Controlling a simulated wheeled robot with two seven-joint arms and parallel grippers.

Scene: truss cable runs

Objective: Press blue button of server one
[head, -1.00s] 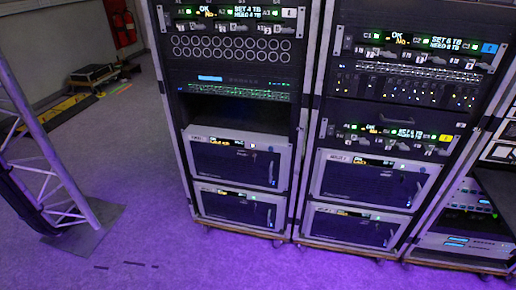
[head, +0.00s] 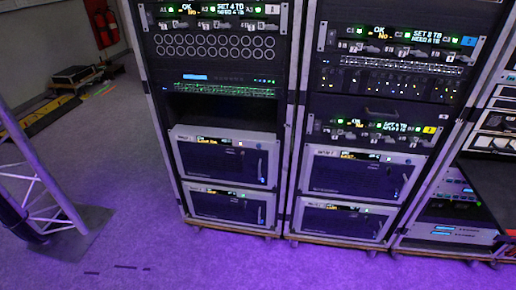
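Two black racks stand side by side. The left rack has two grey-framed server boxes, an upper one (head: 226,160) and a lower one (head: 230,205). The right rack has a similar upper box (head: 360,174) and lower box (head: 345,221). Each has a small display strip with a lit white square beside it; their labels are too small to read surely. I cannot tell which unit is server one. Neither gripper is in view.
A third rack (head: 455,215) stands at the right edge. A metal truss leg (head: 50,195) on a dark base plate stands at left. The purple-lit floor (head: 130,170) between truss and racks is clear.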

